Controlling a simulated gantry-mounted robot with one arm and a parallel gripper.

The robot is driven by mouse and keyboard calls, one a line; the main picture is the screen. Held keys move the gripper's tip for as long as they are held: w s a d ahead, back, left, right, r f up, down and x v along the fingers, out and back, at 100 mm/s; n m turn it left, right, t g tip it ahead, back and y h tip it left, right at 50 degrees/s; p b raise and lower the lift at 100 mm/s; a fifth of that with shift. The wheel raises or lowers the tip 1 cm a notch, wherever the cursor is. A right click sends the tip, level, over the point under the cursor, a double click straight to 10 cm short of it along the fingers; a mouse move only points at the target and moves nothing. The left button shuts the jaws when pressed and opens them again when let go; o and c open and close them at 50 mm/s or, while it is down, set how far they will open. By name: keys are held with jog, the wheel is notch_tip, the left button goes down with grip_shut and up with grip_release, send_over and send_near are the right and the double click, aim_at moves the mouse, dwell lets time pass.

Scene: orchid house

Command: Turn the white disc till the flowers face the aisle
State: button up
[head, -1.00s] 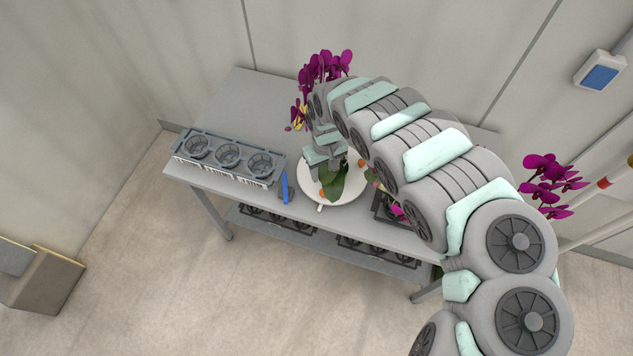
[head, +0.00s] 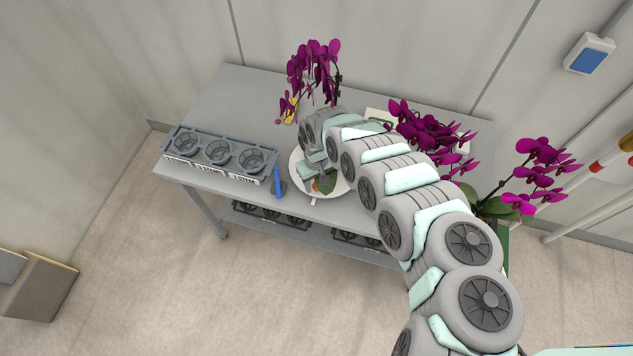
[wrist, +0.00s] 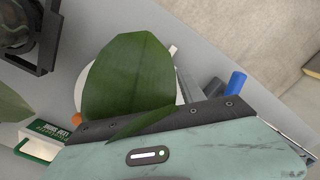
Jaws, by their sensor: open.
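The white disc (head: 297,166) lies on the grey bench, partly covered by my arm; a small white tab (head: 313,201) sticks out at its front edge. Green leaves (head: 325,184) show over it, and one large leaf (wrist: 130,75) hides most of the disc in the wrist view. Magenta flowers (head: 315,65) hang at the back, above a yellow clip; the arm hides where their stem joins the plant. My gripper (head: 312,182) is open, low over the disc's front left part beside the leaves. Its fingertips are largely hidden in the wrist view.
A pot tray (head: 218,156) stands left of the disc, with a blue upright piece (head: 277,183) close between. More magenta orchids stand at right (head: 430,130) and far right (head: 540,170). Dark trays sit on the lower shelf. The bench's back left is clear.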

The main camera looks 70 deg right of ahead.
jog(key=shift+c, duration=0.2)
grip_shut()
dwell(0.4)
dwell(1.0)
